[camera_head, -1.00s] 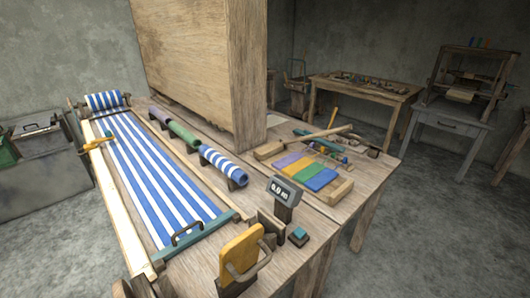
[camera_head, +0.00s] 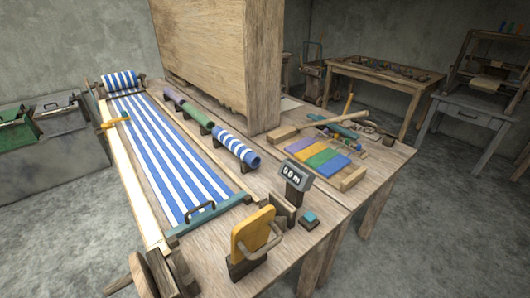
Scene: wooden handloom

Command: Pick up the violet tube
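The violet tube (camera_head: 171,95) lies on the wooden table at the far end of a row of tubes, close to the big upright wooden panel. A green tube (camera_head: 194,115) follows it, then a blue-and-white striped tube (camera_head: 236,149) nearest me. The tubes rest on small dark supports in one line beside the striped cloth. The violet tube is small in this view and looks partly shaded. Neither of my grippers is in view.
Striped cloth (camera_head: 160,150) runs along the table's left side. The tall wooden panel (camera_head: 210,55) stands behind the tubes. A display (camera_head: 293,174), a yellow-faced stand (camera_head: 252,232) and coloured slabs (camera_head: 318,154) occupy the near and right parts. Grey floor is open at right.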

